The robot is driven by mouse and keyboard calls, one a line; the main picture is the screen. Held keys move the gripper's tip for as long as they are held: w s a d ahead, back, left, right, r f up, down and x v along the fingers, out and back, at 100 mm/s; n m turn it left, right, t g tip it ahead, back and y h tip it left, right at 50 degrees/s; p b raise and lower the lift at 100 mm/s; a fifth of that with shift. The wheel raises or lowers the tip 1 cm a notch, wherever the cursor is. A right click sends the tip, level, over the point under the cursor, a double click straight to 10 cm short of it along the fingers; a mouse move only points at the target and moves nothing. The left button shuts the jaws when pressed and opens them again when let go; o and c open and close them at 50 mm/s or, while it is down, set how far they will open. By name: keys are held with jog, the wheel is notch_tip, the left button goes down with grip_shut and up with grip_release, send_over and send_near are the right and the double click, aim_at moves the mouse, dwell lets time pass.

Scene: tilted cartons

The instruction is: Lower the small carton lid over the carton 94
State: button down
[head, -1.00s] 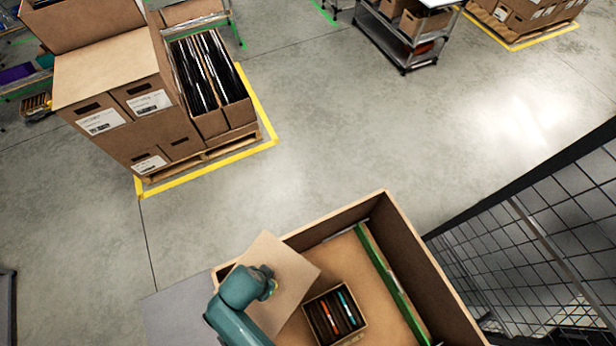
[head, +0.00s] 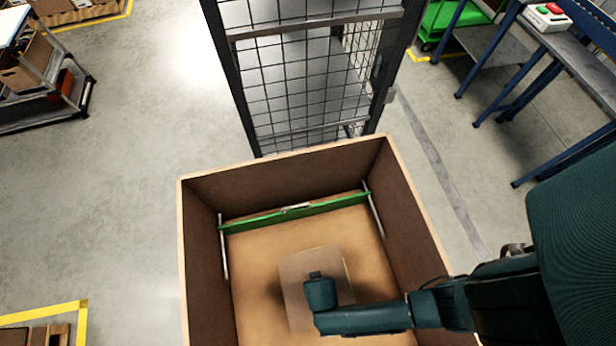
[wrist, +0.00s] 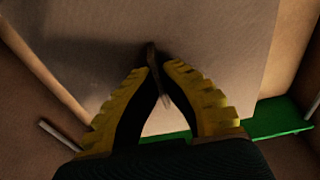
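The small carton lid (head: 302,268) is a flat square brown panel inside the large brown box in the head view. In the wrist view the lid (wrist: 200,30) fills most of the picture, with a thin upright tab (wrist: 151,55) on it. My gripper (wrist: 158,72) has its yellow-and-black fingers closed together on that tab. In the head view my teal wrist covers the fingers. Carton 94 is not visible in either view; the lid and arm cover part of the box floor. I cannot tell the gap beneath the lid.
The large box has high walls (head: 290,172) around the lid. A green bar (head: 295,211) on metal rails crosses its far side. A black mesh fence (head: 300,85) stands behind it. A workbench (head: 570,70) is at upper right.

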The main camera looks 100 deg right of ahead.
jog(key=shift+f+b, duration=1.85)
jog(key=shift+b, duration=0.4)
jog(key=shift+f+b, duration=0.65)
jog(key=shift+f, duration=0.65)
jog(key=shift+f, duration=0.1)
jog(key=c, duration=1.2)
grip_release()
jog(key=shift+o, duration=0.2)
jog(key=r, duration=0.3)
jog(key=a+r, duration=0.1)
jog(key=r, duration=0.7)
jog(key=shift+a+r, duration=0.25)
notch_tip(320, 180, up, 8)
jog(key=p, duration=0.8)
jog(key=shift+f+p, duration=0.25)
jog(key=shift+p, duration=0.1)
